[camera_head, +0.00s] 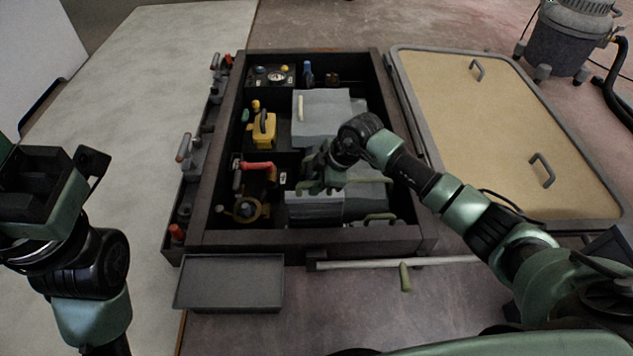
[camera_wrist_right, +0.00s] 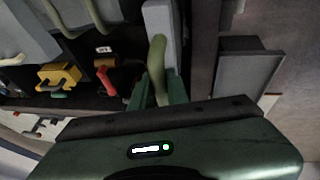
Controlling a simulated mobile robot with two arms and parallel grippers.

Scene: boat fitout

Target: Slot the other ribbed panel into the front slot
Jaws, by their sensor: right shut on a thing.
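My right gripper (camera_head: 328,184) is low over the near middle of the dark open box (camera_head: 320,238). It is shut on the olive handle (camera_wrist_right: 157,55) of a grey ribbed panel (camera_head: 313,208); the handle stands between the fingers in the right wrist view (camera_wrist_right: 160,88). The panel's pale edge shows beside it (camera_wrist_right: 171,30). More grey panels lie in the box: one farther back with a cream handle (camera_head: 301,108), and one at the near right with a green handle (camera_head: 380,217). The arm hides part of them. I cannot make out the front slot. My left gripper (camera_head: 88,165) is off to the left, clear of the box.
Left compartments hold a yellow block (camera_head: 263,131) and a red-handled part (camera_head: 258,166). A narrow rack (camera_head: 190,150) runs along the left wall. An empty grey tray (camera_head: 230,283) and a rod (camera_head: 440,261) lie in front. A tan lid (camera_head: 500,120) lies to the right.

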